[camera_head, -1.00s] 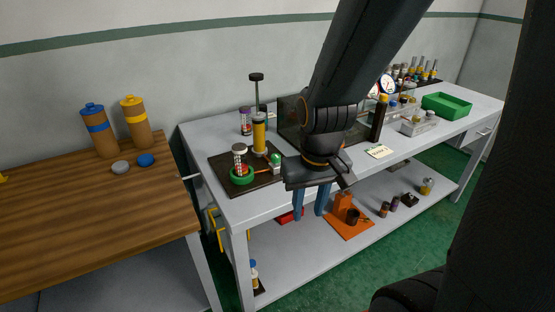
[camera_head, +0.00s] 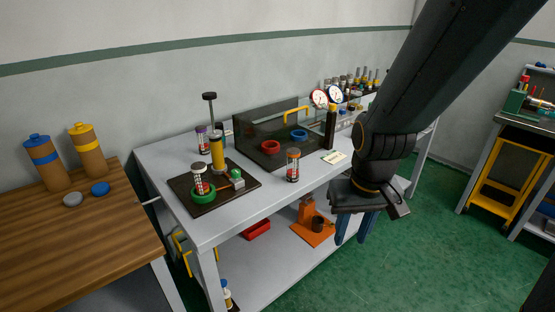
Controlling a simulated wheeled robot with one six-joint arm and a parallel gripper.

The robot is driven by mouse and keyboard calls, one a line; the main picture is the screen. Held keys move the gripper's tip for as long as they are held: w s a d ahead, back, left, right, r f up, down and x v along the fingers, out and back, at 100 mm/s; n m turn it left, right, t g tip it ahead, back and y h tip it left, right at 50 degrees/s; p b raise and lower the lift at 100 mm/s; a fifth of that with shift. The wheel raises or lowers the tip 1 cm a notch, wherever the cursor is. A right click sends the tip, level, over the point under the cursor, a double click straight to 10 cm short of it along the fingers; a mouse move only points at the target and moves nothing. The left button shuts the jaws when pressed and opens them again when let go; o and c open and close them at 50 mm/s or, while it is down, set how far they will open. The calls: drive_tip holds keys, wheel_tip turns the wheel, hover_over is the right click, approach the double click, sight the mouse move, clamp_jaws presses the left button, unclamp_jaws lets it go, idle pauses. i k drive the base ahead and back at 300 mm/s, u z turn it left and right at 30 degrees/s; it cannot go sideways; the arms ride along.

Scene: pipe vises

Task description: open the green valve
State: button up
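A green ring-shaped wheel (camera_head: 203,196) lies around the base of a small clear cylinder with red and white bands (camera_head: 199,178). Both are on a dark square plate (camera_head: 236,197) on the grey bench. A small green-and-white block (camera_head: 237,178) sits at the end of a red bar on the same plate, by the yellow cylinder of a hand pump (camera_head: 217,155). I cannot tell which green part is the valve. My gripper (camera_head: 353,236) points down at the right, in front of the bench edge, well apart from the plate. Its blue fingers are apart, with nothing seen between them.
A dark open tray (camera_head: 257,144) holds red and blue rings. A banded jar (camera_head: 293,165) and a dark upright bottle (camera_head: 330,128) stand near it. An orange vise (camera_head: 312,224) and red box (camera_head: 256,229) are on the lower shelf. Green floor (camera_head: 432,225) is clear at right.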

sight(236, 172)
drive_tip(key=z, duration=0.25)
drive_tip(key=i, duration=0.95)
drive_tip(key=u, duration=2)
